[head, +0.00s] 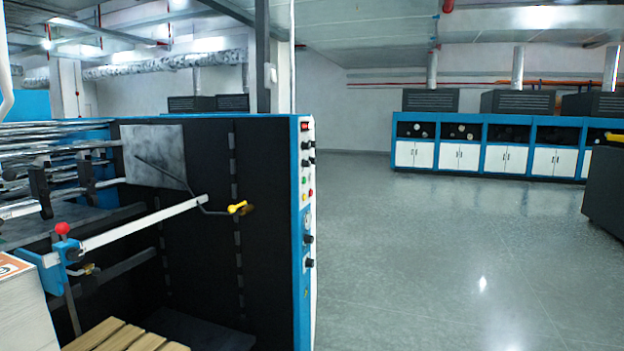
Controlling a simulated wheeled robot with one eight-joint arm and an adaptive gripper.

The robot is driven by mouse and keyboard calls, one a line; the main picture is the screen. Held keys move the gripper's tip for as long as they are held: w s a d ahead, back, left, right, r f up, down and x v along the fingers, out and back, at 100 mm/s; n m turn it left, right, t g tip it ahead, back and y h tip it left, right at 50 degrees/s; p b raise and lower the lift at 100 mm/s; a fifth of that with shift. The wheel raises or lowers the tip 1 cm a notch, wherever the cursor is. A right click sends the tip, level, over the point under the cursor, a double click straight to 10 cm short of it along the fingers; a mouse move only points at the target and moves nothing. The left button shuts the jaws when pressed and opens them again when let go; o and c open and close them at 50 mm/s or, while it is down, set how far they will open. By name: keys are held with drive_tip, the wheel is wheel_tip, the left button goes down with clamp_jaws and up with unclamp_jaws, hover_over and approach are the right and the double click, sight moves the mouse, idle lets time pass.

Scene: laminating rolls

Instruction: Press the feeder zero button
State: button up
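A tall black machine with blue edges (205,240) stands at the left centre. Its narrow control panel (306,235) faces right and is seen nearly edge-on. A round gauge and more dark knobs sit lower down. Labels are too small to read, so I cannot tell which button is the feeder zero button. My gripper is not in view.
A white bar with a yellow-handled lever (237,207) and a red-knobbed lever (62,228) stick out at the left. A wooden pallet (115,337) lies at the bottom left. Blue cabinets (505,145) line the back. The grey floor (430,250) right of the panel is clear.

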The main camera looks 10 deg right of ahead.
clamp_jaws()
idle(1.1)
